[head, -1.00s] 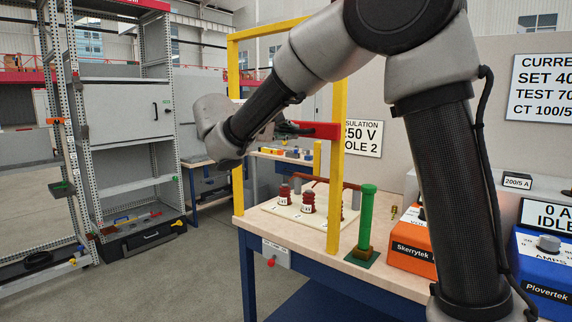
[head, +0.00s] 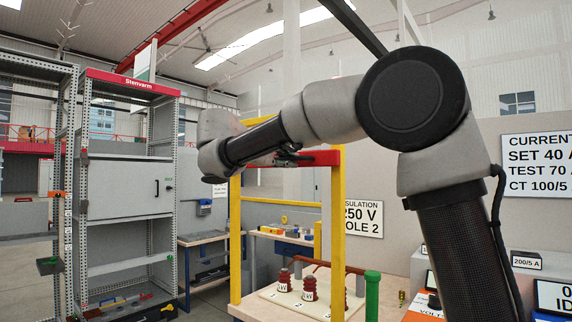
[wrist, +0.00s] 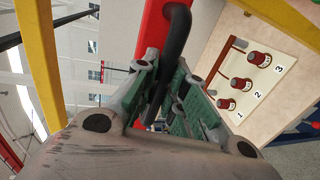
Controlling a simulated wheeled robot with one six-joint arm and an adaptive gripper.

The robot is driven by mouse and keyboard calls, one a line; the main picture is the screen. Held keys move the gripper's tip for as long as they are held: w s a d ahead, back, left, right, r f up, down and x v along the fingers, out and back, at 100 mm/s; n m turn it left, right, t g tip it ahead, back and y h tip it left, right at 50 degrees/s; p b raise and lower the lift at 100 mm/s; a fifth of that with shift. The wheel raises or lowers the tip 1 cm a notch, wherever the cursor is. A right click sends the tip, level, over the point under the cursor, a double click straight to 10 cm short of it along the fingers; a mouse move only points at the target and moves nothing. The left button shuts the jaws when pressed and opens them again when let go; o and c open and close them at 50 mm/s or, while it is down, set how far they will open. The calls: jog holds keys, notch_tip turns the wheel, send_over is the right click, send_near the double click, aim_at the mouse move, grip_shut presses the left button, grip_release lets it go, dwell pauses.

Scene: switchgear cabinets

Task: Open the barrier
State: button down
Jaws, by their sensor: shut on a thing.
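The barrier is a yellow frame (head: 235,240) on the workbench with a red crossbar (head: 322,158) between its posts. The crossbar is high on the frame, well above the board with red insulators (head: 309,288). In the wrist view, the red bar (wrist: 153,30) runs up beside a black handle (wrist: 177,35). My gripper (wrist: 163,85) is shut on this handle, with a finger on either side.
A green post (head: 372,295) stands at the bench's front right. An orange instrument (head: 424,305) is to its right, partly cut off. A metal cabinet (head: 128,188) stands at the left. The space above the insulator board is open.

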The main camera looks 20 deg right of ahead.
jog(key=c, duration=1.5)
grip_release()
jog(key=shift+o, duration=0.2)
jog(key=shift+a, duration=0.1)
jog(key=v, duration=1.2)
